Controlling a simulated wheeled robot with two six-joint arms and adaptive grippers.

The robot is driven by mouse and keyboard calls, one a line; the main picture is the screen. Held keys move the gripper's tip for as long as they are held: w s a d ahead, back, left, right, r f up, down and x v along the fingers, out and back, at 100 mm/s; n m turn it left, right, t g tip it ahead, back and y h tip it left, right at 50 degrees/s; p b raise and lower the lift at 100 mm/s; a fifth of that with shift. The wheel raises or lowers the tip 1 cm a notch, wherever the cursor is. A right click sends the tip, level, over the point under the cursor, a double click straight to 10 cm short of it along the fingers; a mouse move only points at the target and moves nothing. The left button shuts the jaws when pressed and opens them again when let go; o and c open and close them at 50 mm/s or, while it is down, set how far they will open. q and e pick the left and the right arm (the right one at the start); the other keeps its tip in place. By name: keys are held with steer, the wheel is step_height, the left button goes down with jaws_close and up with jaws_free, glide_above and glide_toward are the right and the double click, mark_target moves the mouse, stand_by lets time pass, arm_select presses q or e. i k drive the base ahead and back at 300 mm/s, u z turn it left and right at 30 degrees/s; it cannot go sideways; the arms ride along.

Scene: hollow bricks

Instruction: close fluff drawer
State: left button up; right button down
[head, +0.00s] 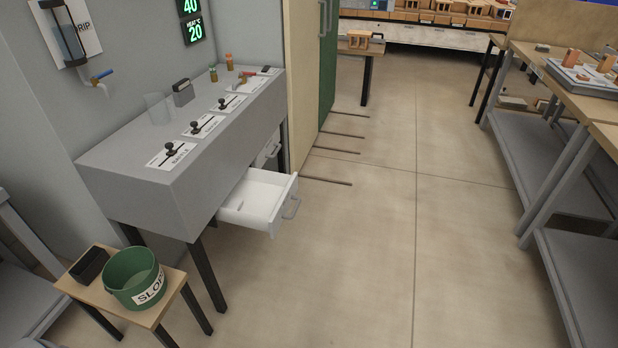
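A white drawer (256,199) stands pulled out from under the grey console bench (180,190), left of the middle in the head view. Its grey handle (292,207) is on the front panel, facing right. The drawer's inside shows pale, and I cannot make out clear contents. A second drawer front with a handle (272,151) is farther back under the same bench and looks shut. I cannot read a fluff label on either drawer. Neither of my grippers shows in the head view.
A wooden stool (150,312) with a green slops bucket (133,277) and a dark box (89,264) stands at the near left. Levers (171,150) are on the bench top. Tables (570,95) line the right. The floor (380,240) between is clear.

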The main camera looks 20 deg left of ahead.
mark_target(268, 196)
steer(key=u, duration=0.4)
steer(key=i, duration=0.85)
steer(key=u, duration=1.2)
steer(key=i, duration=0.45)
steer(key=u, duration=0.45)
